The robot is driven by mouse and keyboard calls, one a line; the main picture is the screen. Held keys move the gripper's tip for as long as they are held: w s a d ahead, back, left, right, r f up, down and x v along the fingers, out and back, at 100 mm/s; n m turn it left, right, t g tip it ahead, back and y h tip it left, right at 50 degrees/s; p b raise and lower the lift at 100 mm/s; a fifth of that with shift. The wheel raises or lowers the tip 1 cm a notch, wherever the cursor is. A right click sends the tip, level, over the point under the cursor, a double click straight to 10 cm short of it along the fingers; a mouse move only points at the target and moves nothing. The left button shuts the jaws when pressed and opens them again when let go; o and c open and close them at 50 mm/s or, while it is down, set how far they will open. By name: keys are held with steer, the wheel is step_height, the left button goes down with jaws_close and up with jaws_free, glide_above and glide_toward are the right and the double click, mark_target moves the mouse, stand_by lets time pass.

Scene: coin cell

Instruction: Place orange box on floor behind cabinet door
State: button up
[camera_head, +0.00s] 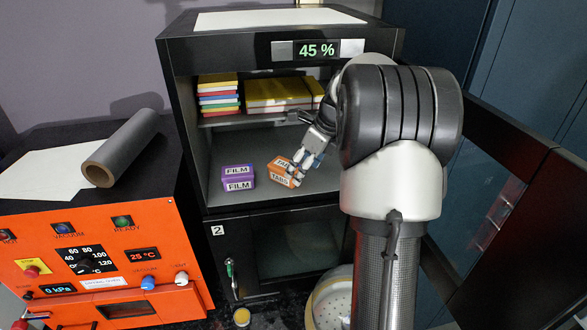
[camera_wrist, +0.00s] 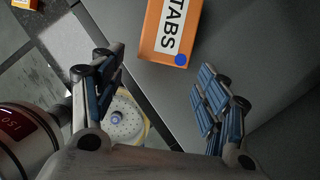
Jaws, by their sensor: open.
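The orange box (camera_head: 283,172), labelled TABS, sits on the floor of the open upper cabinet compartment, right of a purple FILM box. In the wrist view the orange box (camera_wrist: 171,28) lies just ahead of the fingertips, with its white label and a blue dot showing. My gripper (camera_head: 300,165) is inside the compartment at the box, partly covering it in the head view. In the wrist view my gripper (camera_wrist: 162,85) is open, with blue-padded fingers apart and nothing between them. The open cabinet door (camera_head: 495,205) stands at the right, partly hidden by my arm.
The purple box (camera_head: 238,177) stands left of the orange box. The shelf above holds coloured stacks (camera_head: 219,94) and a yellow case (camera_head: 282,94). Below, a lower compartment door (camera_head: 298,244) is shut. A pale round vessel (camera_head: 328,300) stands on the floor by the cabinet.

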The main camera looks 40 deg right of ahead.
steer(key=s+d+b, duration=0.1)
steer(key=s+d, duration=0.2)
steer(key=s, duration=0.6)
steer(key=shift+f, duration=0.1)
